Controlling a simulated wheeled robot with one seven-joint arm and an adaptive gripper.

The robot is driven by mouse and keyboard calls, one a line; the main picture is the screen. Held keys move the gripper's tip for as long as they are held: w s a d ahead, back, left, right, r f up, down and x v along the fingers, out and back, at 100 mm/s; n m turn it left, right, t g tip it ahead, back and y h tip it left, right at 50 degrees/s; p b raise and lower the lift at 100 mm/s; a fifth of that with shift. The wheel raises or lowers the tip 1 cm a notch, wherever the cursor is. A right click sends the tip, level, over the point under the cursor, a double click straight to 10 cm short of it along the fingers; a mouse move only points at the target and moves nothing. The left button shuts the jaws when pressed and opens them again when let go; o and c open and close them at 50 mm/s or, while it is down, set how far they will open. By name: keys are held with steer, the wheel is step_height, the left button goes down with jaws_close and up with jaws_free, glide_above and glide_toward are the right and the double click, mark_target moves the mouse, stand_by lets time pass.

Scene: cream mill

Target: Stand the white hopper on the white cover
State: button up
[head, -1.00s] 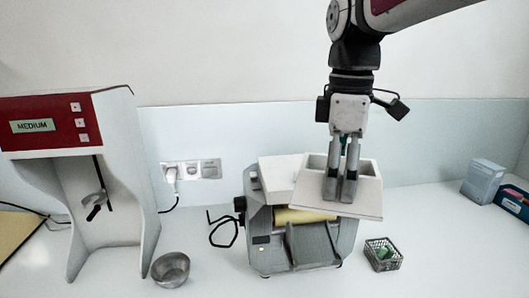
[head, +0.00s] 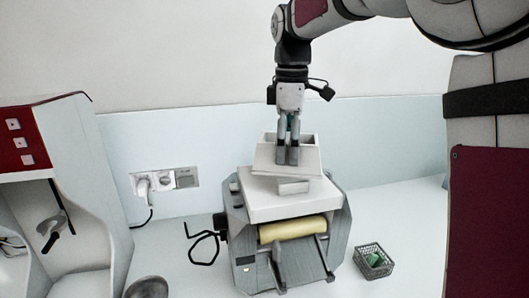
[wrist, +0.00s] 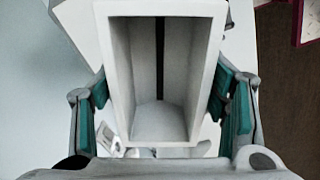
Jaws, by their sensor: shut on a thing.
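The white hopper (head: 268,157) is an open-topped box with a narrower lower end. The white cover (head: 262,207) lies on top of the grey mill, above the yellow roller (head: 292,229). The hopper is over the middle of the cover. I cannot tell whether its lower end touches the cover or hangs just above it.
The grey mill (head: 243,255) stands on the white bench. A wire basket (head: 373,262) with a green thing is to its right. A metal bowl (head: 147,288) and a red-and-white machine (head: 75,150) are to the left. A wall socket (head: 165,181) with a plug is behind.

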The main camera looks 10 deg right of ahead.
steer(key=w, duration=0.4)
steer(key=shift+w+f, duration=0.15)
steer(key=shift+f, duration=0.05)
steer(key=shift+f+p, duration=0.7)
steer(key=shift+f, duration=1.05)
steer(key=o, duration=1.3)
steer(key=shift+f, duration=0.15)
step_height(320, 180, up, 12)
steer(key=shift+f+b, duration=0.25)
steer(key=shift+b, duration=0.95)
steer(key=shift+r, duration=0.45)
